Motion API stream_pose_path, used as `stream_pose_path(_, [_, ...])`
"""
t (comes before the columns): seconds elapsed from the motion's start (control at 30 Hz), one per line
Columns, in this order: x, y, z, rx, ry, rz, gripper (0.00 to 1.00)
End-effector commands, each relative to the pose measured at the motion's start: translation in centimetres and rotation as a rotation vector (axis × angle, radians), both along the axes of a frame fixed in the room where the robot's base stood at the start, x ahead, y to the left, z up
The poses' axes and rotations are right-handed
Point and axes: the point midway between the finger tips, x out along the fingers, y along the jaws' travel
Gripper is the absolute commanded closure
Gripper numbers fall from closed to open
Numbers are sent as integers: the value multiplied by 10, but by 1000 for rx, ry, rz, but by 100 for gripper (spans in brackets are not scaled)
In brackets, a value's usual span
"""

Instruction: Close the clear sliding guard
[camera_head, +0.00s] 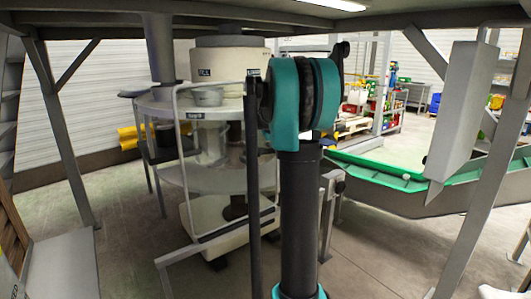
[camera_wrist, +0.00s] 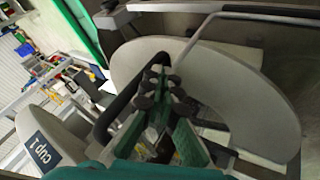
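The clear guard (camera_head: 180,140) has a thin pale metal frame and stands at the front left of the round machine (camera_head: 230,65). Shelves and a cup-like vessel show through it. In the head view my teal and black arm covers the machine's right side, and my gripper cannot be made out there. In the wrist view my gripper (camera_wrist: 162,76) has dark-padded fingers that come close together at the tips. A bent metal rod (camera_wrist: 192,42), apparently part of the guard frame, runs down to the fingertips. I cannot tell whether they grip it or only overlap it.
A green-rimmed basin (camera_head: 385,170) and a grey hanging box (camera_head: 460,105) stand right. Open floor (camera_head: 350,260) shows at lower right.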

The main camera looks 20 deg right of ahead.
Motion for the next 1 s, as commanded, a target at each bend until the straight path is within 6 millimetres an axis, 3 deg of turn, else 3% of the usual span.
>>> stream_pose_path(0.03, [5, -22, 0, -1, -1, -7, 100])
stream_pose_path(0.1, [12, -46, 0, 0, 0, -7, 100])
stream_pose_path(0.6, [61, -216, 0, -1, 0, -5, 100])
stream_pose_path(0.8, [76, -266, 0, -1, 0, -2, 100])
stream_pose_path(1.0, [85, -298, 0, -1, 0, 0, 100])
